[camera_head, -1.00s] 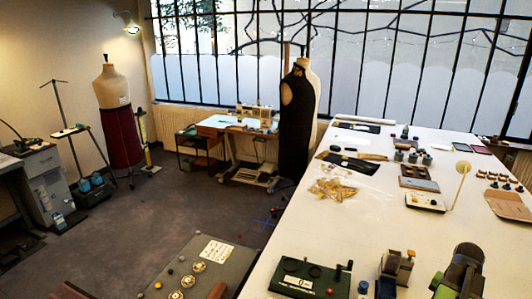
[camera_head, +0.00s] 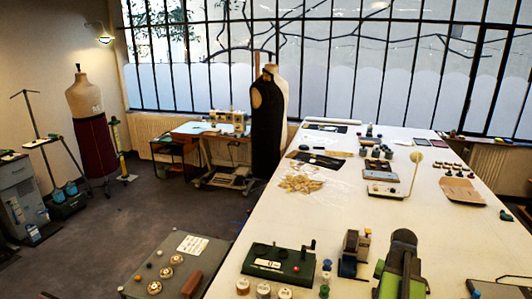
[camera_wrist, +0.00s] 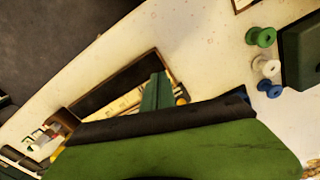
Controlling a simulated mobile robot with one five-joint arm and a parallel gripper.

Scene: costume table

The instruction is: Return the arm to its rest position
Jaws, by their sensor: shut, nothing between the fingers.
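My gripper (camera_wrist: 157,92) shows in the wrist view as a narrow dark green piece beyond a broad green body with a black edge. It is shut, with nothing held. In the head view, a green and dark grey form (camera_head: 401,266) at the bottom right looks like my arm; no fingertips can be made out there. It is over the near part of the white table (camera_head: 345,215).
A dark green box (camera_head: 278,263) and a grey and orange device (camera_head: 355,252) are left of the arm form. Thread spools (camera_head: 263,289) stand at the near edge. A grey table (camera_head: 213,253) is further left.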

